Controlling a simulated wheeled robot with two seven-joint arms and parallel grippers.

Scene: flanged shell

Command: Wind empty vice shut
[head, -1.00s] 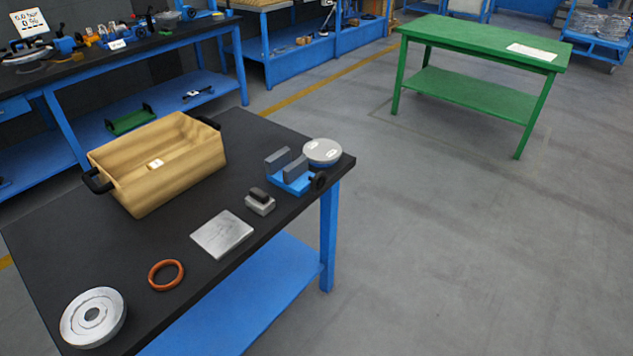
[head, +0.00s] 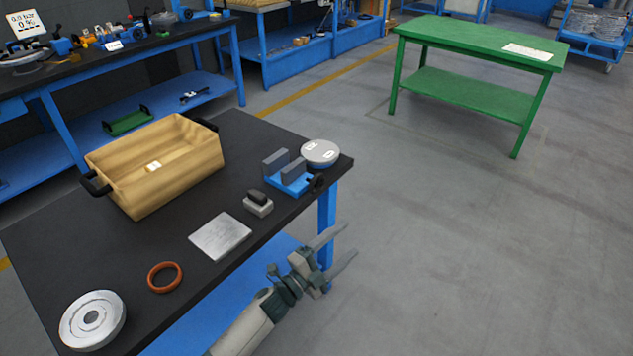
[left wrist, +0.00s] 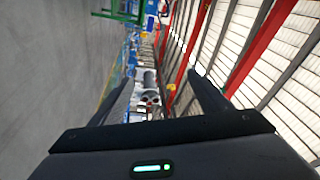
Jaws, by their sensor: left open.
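The vice (head: 284,175) has a blue base and two grey jaws with an empty gap between them. It stands near the right corner of the black-topped table. Its dark round handle (head: 316,183) faces the table's right front edge. My left gripper (head: 340,247) is open and empty, beyond the table's front edge, below and to the right of the vice. In the left wrist view its two fingers (left wrist: 158,98) stand apart with nothing between them, and the vice does not show there. My right gripper is not in view.
Beside the vice are a round grey disc (head: 320,152) and a small grey block with a dark top (head: 258,204). A metal plate (head: 220,237), orange ring (head: 165,277), flanged disc (head: 92,320) and wooden box (head: 150,180) share the table (head: 130,255).

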